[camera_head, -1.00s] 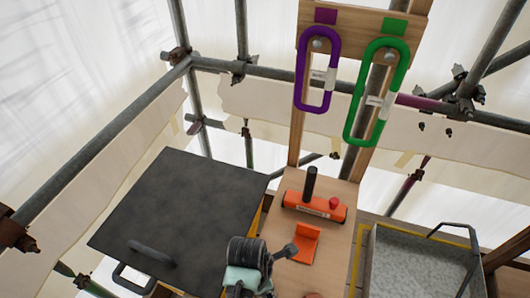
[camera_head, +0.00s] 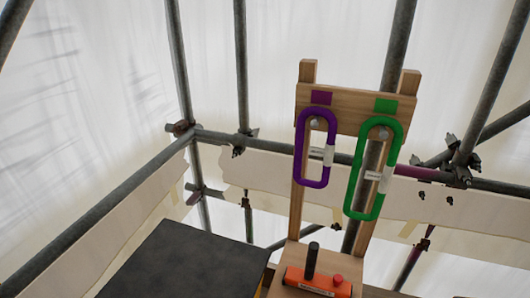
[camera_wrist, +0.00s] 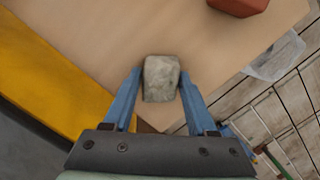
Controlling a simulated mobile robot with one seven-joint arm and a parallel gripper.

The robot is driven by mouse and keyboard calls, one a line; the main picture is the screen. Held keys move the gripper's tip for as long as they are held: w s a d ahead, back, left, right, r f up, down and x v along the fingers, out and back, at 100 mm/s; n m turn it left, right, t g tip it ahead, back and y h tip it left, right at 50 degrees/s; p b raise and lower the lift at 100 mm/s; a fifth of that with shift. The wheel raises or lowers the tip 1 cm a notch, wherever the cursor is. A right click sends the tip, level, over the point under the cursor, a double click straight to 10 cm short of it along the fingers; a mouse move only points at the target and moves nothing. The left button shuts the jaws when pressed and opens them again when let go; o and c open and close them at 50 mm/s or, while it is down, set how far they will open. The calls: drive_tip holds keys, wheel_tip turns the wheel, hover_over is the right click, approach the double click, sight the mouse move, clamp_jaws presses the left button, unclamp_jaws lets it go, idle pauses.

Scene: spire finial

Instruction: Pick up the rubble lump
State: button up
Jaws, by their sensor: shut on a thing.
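The rubble lump (camera_wrist: 161,76) is a small rough grey block in the middle of the wrist view. My gripper (camera_wrist: 161,88) has a blue finger on each side of it and is shut on it. A tan wooden board (camera_wrist: 90,38) lies below. I cannot tell whether the lump rests on the board or is clear of it. The head view shows neither the lump nor my gripper.
In the wrist view, a reddish block (camera_wrist: 238,5) lies at the top and a yellow strip (camera_wrist: 50,75) at the left. In the head view, purple (camera_head: 301,150) and green (camera_head: 357,185) links hang behind an orange tool (camera_head: 318,282). A dark panel (camera_head: 190,265) is left.

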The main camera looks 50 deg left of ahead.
clamp_jaws()
drive_tip(key=shift+r, duration=0.1)
